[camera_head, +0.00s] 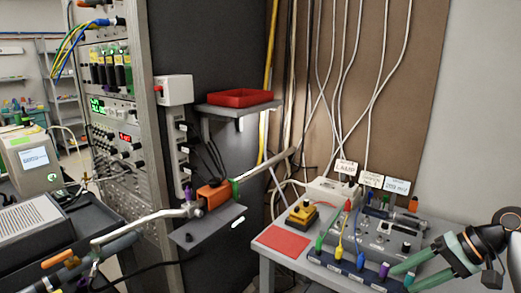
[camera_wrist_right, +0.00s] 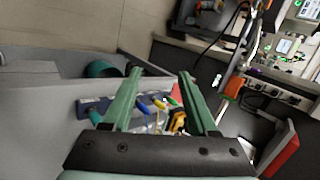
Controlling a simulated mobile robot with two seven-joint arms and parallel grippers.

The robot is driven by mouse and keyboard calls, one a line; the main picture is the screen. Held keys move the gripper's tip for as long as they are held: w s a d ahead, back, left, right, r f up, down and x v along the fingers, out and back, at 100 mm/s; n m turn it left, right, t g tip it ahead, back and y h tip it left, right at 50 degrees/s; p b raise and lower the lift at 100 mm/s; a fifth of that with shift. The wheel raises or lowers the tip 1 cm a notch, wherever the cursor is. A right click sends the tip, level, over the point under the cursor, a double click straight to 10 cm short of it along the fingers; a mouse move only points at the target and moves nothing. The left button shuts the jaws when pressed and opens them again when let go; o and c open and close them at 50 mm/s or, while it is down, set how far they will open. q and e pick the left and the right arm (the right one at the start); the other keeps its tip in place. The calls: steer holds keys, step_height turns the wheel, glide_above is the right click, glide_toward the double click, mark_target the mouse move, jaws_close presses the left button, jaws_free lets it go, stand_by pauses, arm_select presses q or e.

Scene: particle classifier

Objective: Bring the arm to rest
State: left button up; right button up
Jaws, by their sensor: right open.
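My right gripper (camera_head: 401,277) shows at the lower right of the head view, with two green fingers reaching in from the right edge over the front right of the grey table (camera_head: 265,275). In the right wrist view its fingers (camera_wrist_right: 160,72) stand apart with nothing between their tips. Beyond them the coloured plugs (camera_wrist_right: 160,103) and a yellow item show; I cannot tell the exact distance. My left gripper is in neither view.
The table bears a control box (camera_head: 370,235), a row of coloured plugs (camera_head: 338,250), a yellow-black device (camera_head: 301,214) and a red mat (camera_head: 281,240). A red tray (camera_head: 240,98) sits on a wall shelf. An instrument rack (camera_head: 115,100) and a metal pipe (camera_head: 140,222) stand left.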

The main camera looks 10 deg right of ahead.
steer(key=s+a+f+n+h+p, duration=0.15)
steer(key=a+f, duration=0.25)
steer(key=f, duration=0.8)
steer(key=s+a+f+n+h+p, duration=0.1)
steer(key=a+f+h, duration=0.25)
steer(key=f, duration=0.85)
steer(key=s+a+f+n+t+p, duration=0.1)
steer(key=s+a+n+t, duration=0.1)
steer(key=s+a, duration=0.3)
steer(key=s+a+f+n+t, duration=0.1)
steer(key=s+a+n, duration=0.3)
steer(key=a, duration=0.8)
steer(key=shift+s+a+f+n+t+y+p, duration=0.15)
steer(key=shift+s+n+t+y+p, duration=0.2)
steer(key=shift+s+t, duration=0.4)
steer(key=shift+w, duration=0.1)
steer(key=shift+c, duration=0.2)
